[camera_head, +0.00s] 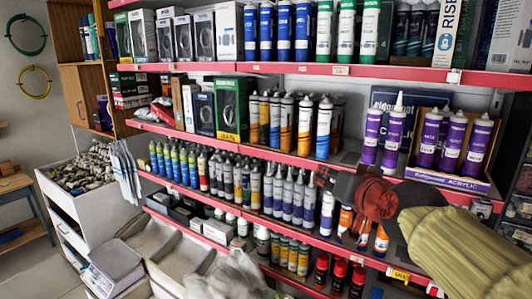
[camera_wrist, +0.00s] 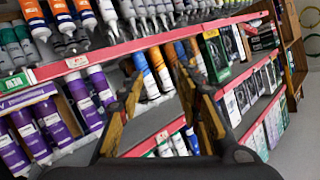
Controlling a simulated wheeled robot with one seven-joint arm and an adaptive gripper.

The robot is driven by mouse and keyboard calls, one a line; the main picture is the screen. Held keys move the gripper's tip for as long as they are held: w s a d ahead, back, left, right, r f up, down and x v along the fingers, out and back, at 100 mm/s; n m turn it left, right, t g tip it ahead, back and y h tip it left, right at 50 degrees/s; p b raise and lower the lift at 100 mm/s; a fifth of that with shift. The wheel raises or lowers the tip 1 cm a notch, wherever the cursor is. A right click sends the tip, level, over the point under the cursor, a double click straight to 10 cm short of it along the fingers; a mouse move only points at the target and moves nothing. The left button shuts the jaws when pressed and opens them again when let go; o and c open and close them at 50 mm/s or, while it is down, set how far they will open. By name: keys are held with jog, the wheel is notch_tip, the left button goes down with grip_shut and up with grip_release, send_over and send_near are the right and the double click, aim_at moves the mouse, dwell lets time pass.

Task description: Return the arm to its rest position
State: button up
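My gripper (camera_head: 332,181) is small and dark in the head view, in front of the middle shelves at right of centre. My arm reaches in from the right edge. In the wrist view my gripper (camera_wrist: 160,75) has its two fingers spread apart. Nothing sits between the fingers; only shelves and tubes show behind the gap. I cannot tell how far the fingertips are from the shelf goods.
Purple tubes (camera_head: 395,133) stand on the shelf above my arm, some in a display box (camera_head: 447,181). White-and-orange tubes (camera_head: 304,125) stand left of them. Grey bins (camera_head: 152,248) and a scale (camera_head: 117,265) are lower left. Floor shows far left.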

jog(key=s+d+f+n+g+h+b, duration=0.1)
jog(key=s+d+f+g+b, duration=0.1)
jog(key=s+f, duration=1.1)
jog(key=s+d+f+n+g+b, duration=0.1)
jog(key=s+f+g+b, duration=0.4)
jog(key=s+f, duration=0.9)
notch_tip(320, 180, down, 7)
jog(key=shift+s+d+n+g+h, duration=0.15)
jog(key=shift+d+n+g+h, duration=0.25)
jog(key=shift+g, duration=0.5)
